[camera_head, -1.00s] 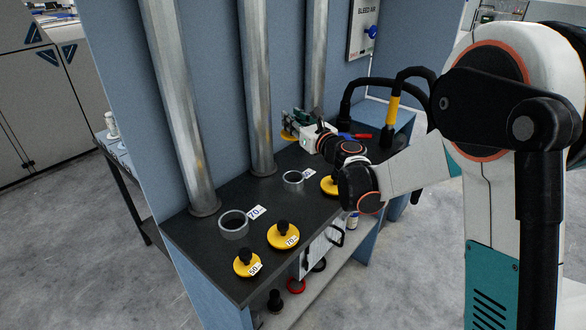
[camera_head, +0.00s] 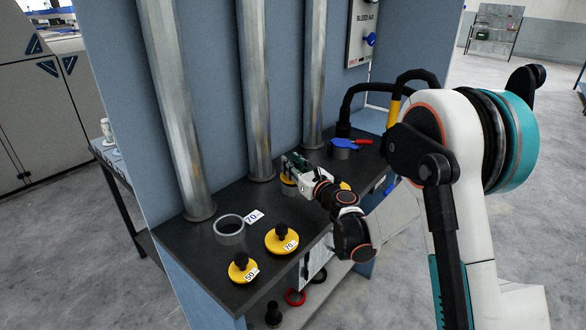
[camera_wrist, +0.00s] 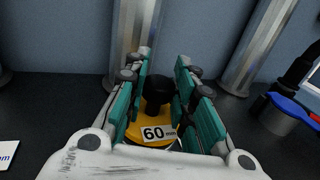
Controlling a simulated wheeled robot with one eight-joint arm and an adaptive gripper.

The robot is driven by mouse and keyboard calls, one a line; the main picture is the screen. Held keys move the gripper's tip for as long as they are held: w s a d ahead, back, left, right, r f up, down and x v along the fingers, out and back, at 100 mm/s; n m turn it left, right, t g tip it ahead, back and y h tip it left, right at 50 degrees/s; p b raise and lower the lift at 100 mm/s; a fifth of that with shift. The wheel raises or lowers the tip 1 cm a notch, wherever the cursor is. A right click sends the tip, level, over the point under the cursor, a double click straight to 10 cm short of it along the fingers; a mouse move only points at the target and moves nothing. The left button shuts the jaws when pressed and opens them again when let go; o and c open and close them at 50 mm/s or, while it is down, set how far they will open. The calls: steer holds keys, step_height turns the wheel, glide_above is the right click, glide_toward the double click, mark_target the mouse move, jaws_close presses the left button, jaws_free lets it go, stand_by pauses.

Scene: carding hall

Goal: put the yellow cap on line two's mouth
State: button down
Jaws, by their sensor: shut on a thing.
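The yellow cap (camera_wrist: 150,134) carries a "60 mm" label and a black knob (camera_wrist: 158,90). My gripper (camera_wrist: 164,92) is shut on this knob. In the head view the cap's yellow edge (camera_head: 286,178) shows under my gripper (camera_head: 290,168), at the middle pipe mouth, in front of the middle upright pipe (camera_head: 254,90). My gripper and the cap hide most of that mouth. I cannot tell whether the cap is seated on it or just above it.
An open grey mouth (camera_head: 229,230) labelled "70" stands at left. Yellow caps marked 70 (camera_head: 281,240) and 50 (camera_head: 242,270) lie at the bench's front. Another yellow cap (camera_head: 345,186) is partly behind my arm. A blue-handled part (camera_head: 345,145) sits at right.

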steer(key=shift+r, duration=0.1)
steer(key=shift+f, duration=0.3)
steer(key=shift+f, duration=0.35)
steer(key=c, duration=1.3)
jaws_free()
steer(key=shift+c, duration=0.2)
